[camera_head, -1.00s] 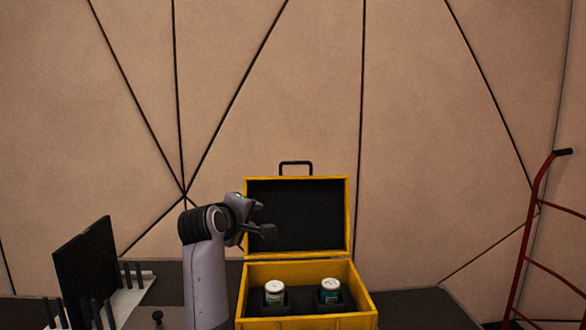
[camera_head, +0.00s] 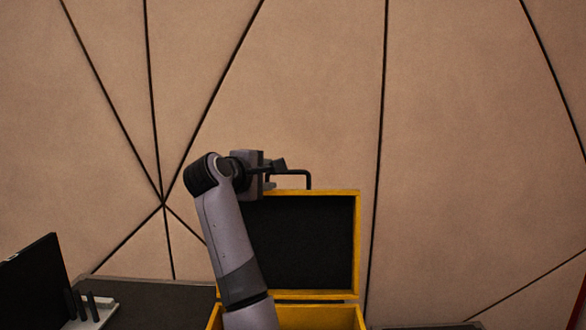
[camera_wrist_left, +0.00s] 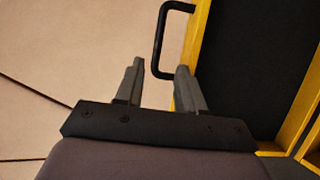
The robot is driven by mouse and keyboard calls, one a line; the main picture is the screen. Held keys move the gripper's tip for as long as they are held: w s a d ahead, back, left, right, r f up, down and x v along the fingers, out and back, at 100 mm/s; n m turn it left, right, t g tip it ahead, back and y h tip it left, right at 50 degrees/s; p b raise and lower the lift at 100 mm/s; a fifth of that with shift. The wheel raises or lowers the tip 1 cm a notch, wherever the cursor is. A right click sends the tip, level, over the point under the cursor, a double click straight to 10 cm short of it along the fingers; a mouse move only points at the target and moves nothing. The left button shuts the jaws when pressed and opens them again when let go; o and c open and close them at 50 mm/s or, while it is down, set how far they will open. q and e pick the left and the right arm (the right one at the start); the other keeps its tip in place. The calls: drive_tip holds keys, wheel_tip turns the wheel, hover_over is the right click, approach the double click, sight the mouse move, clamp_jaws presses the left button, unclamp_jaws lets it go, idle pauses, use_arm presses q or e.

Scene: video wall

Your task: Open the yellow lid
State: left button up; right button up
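The yellow lid (camera_head: 358,245) stands upright on its yellow box (camera_head: 330,318), open, with its dark inner face toward me. Its black handle (camera_head: 308,178) sticks up from the top edge. My left gripper (camera_head: 278,167) is at the lid's upper left, close to the handle. In the left wrist view the two fingers (camera_wrist_left: 160,85) are spread apart with nothing seen between them; the handle (camera_wrist_left: 158,45) is just beyond the fingertips and the lid's yellow edge (camera_wrist_left: 197,45) is by the right finger. My left arm hides the lid's left side. My right gripper is not in view.
A black panel (camera_head: 32,285) and a white rack (camera_head: 98,312) with dark pegs stand on the dark table (camera_head: 165,300) at the left. A paneled wall (camera_head: 470,150) rises behind. A red frame (camera_head: 578,305) shows at the right edge.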

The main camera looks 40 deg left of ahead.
use_arm(q)
drive_tip(key=shift+p+x, duration=0.35)
drive_tip(key=shift+x, duration=3.55)
drive_tip(key=shift+r, duration=0.2)
clamp_jaws()
